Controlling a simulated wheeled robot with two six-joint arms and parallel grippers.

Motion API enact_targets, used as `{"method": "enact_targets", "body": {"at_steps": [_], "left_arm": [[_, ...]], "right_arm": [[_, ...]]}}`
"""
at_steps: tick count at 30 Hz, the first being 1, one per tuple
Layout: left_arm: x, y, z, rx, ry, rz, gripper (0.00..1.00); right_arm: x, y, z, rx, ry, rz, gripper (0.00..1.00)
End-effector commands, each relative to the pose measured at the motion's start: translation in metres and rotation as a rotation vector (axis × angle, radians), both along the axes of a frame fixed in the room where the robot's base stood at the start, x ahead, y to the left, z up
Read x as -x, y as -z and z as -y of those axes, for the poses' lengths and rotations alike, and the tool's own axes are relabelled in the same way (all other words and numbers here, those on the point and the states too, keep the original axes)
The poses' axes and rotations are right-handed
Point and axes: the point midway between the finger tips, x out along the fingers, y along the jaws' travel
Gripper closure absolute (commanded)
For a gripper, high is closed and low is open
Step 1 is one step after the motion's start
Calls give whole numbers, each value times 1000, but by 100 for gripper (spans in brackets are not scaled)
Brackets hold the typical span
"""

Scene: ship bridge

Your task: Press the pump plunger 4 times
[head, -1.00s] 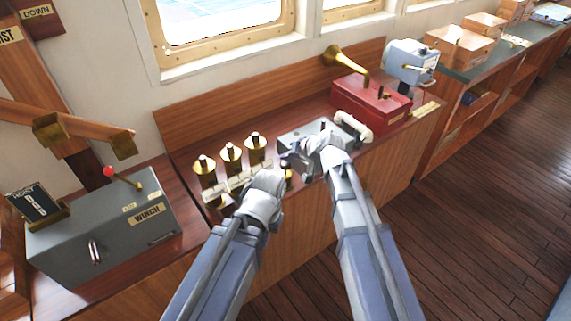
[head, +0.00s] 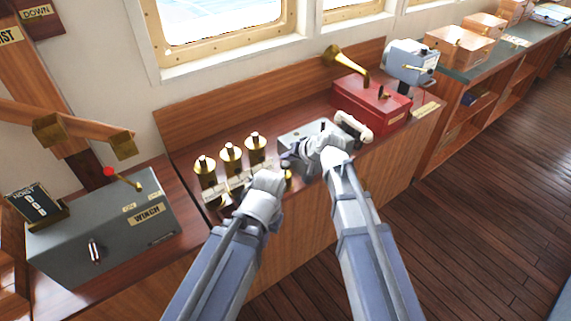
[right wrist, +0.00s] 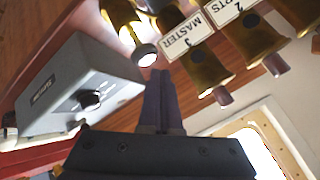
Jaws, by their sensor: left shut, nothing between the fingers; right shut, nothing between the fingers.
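A small brass fitting with a round pale-tipped knob (right wrist: 145,55), which looks like the pump plunger, stands just beyond my right fingertips in the right wrist view. In the head view a small brass piece (head: 287,172) shows below that gripper. My right gripper (right wrist: 161,75) is shut and empty; its dark fingers point toward the knob, and I see a small gap. It also shows in the head view (head: 291,156), over the counter's front edge. My left gripper (head: 264,184) is shut and empty in front of the brass row, its fingers mostly hidden by its hand.
Three brass voice pipes (head: 231,158) with label plates stand left of my right gripper. A grey box with a black knob (right wrist: 75,85) is beside the fingers. A red box (head: 370,98) stands right, and a grey winch box (head: 105,230) left. The floor at right is clear.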

Motion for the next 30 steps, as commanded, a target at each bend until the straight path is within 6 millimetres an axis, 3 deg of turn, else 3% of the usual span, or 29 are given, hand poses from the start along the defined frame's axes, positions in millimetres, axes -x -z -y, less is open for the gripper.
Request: {"method": "enact_targets", "body": {"at_steps": [30], "left_arm": [[0, 8, 0, 0, 0, 0, 100]], "right_arm": [[0, 8, 0, 0, 0, 0, 100]]}}
